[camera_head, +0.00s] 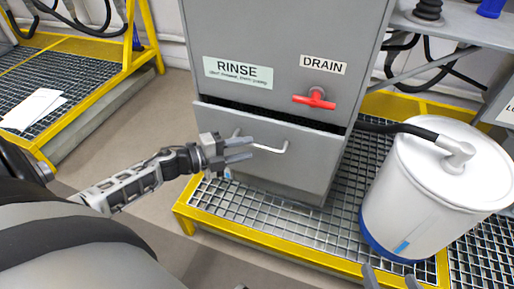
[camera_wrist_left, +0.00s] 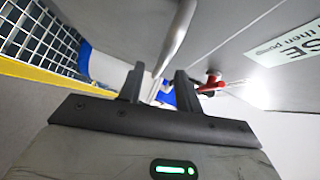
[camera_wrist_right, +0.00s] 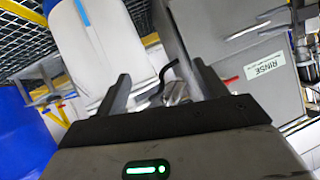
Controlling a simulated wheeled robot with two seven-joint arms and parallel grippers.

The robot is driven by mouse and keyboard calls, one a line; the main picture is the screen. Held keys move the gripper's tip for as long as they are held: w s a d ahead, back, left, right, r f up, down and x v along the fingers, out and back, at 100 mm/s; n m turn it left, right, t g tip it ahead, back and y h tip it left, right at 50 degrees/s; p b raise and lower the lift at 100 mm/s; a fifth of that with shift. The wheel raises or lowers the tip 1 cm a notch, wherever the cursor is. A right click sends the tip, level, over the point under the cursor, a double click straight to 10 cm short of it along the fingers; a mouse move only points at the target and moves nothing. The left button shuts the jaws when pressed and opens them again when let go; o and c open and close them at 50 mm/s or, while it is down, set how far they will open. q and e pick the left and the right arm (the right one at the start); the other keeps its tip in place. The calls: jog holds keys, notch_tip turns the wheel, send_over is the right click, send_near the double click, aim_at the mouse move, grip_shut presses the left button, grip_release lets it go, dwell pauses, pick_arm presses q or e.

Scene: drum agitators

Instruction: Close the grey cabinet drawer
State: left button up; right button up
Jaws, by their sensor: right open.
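The grey cabinet (camera_head: 290,65) stands on a grated platform. Its drawer (camera_head: 270,170) sits slightly out, with a dark gap along its top edge. The drawer has a pale bar handle (camera_head: 270,149), which also shows in the left wrist view (camera_wrist_left: 180,30). My left gripper (camera_head: 245,150) is at the left end of the handle in the head view. Its fingers are apart, and the bar appears to run between them in the left wrist view; contact cannot be told. My right gripper (camera_head: 391,280) is open and empty at the bottom edge of the head view.
A red drain valve (camera_head: 315,98) sticks out above the drawer. A white drum (camera_head: 430,185) with a black hose stands right of the cabinet. The yellow-edged grating (camera_head: 270,225) lies in front. Another yellow-framed platform (camera_head: 85,75) is at the left, with bare floor between.

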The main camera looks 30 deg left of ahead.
aim_at(257, 146)
pick_arm(q)
jog(key=shift+b+x, duration=0.3)
jog(key=shift+x, duration=1.95)
pick_arm(e)
jog(key=shift+w+a+r, duration=0.1)
jog(key=shift+r, duration=0.25)
pick_arm(q)
jog(key=shift+c, duration=0.2)
